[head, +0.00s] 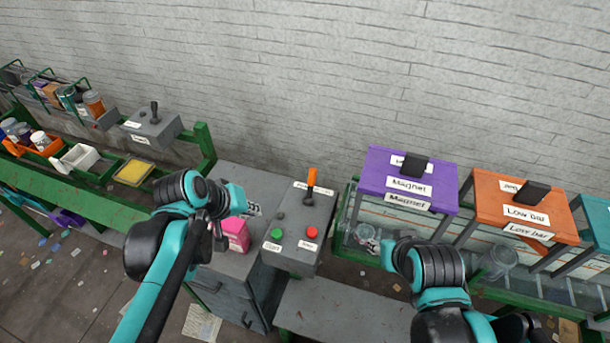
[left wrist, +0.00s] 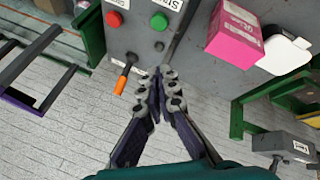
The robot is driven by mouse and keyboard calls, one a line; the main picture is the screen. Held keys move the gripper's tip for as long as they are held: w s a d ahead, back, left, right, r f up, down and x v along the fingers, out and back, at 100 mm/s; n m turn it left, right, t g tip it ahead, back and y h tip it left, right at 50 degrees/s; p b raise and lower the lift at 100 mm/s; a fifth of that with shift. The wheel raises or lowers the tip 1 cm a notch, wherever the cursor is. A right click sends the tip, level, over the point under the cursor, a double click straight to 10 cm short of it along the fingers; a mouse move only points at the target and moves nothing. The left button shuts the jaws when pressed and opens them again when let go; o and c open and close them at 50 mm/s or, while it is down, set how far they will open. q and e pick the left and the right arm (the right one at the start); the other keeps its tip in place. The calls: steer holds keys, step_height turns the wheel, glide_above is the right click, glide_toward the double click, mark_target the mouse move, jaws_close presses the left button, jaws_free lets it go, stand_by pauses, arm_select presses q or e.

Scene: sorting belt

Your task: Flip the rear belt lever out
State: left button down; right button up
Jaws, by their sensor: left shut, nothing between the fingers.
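A lever with an orange handle (head: 312,178) stands up at the back of the grey control panel (head: 291,217). The handle also shows in the left wrist view (left wrist: 120,85). Another lever, black (head: 154,112), stands on a grey box at the back left; I cannot tell from the labels which one is the rear belt lever. My left gripper (head: 221,240) is shut and empty, left of the panel. In the left wrist view its closed fingertips (left wrist: 159,72) appear beside the orange handle, apart from it. My right gripper's fingers are not visible.
The panel carries a green button (head: 277,234) and a red button (head: 312,232). A pink box (head: 236,234) is close to my left gripper. Purple (head: 408,167) and orange (head: 520,200) bin covers stand to the right. A brick wall closes the back.

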mark_target(311, 185)
arm_select(q)
steer(key=w+d+f+n+g+h, duration=0.1)
steer(key=w+f+h, duration=0.1)
steer(key=w+h, duration=0.2)
steer(key=w+d+f+n+h+b, duration=0.1)
steer(key=w+f+h, duration=0.2)
steer(key=w, duration=0.7)
steer(key=w+d+f+n+g+h, duration=0.1)
steer(key=w+f+h, duration=0.2)
steer(key=w+h, duration=0.2)
steer(key=shift+w+f+n+g, duration=0.25)
steer(key=shift+w+n+g, duration=0.05)
steer(key=shift+w, duration=0.85)
steer(key=d+b, duration=0.1)
steer(key=d, duration=0.2)
steer(key=s+d+b, duration=0.1)
steer(key=d, duration=0.2)
steer(key=d+b, duration=0.2)
steer(key=d, duration=0.1)
steer(key=shift+s+d+f, duration=0.1)
steer(key=shift+s+f, duration=0.1)
steer(key=shift+f, duration=0.15)
steer(key=shift+s+r, duration=0.15)
steer(key=shift+s, duration=0.1)
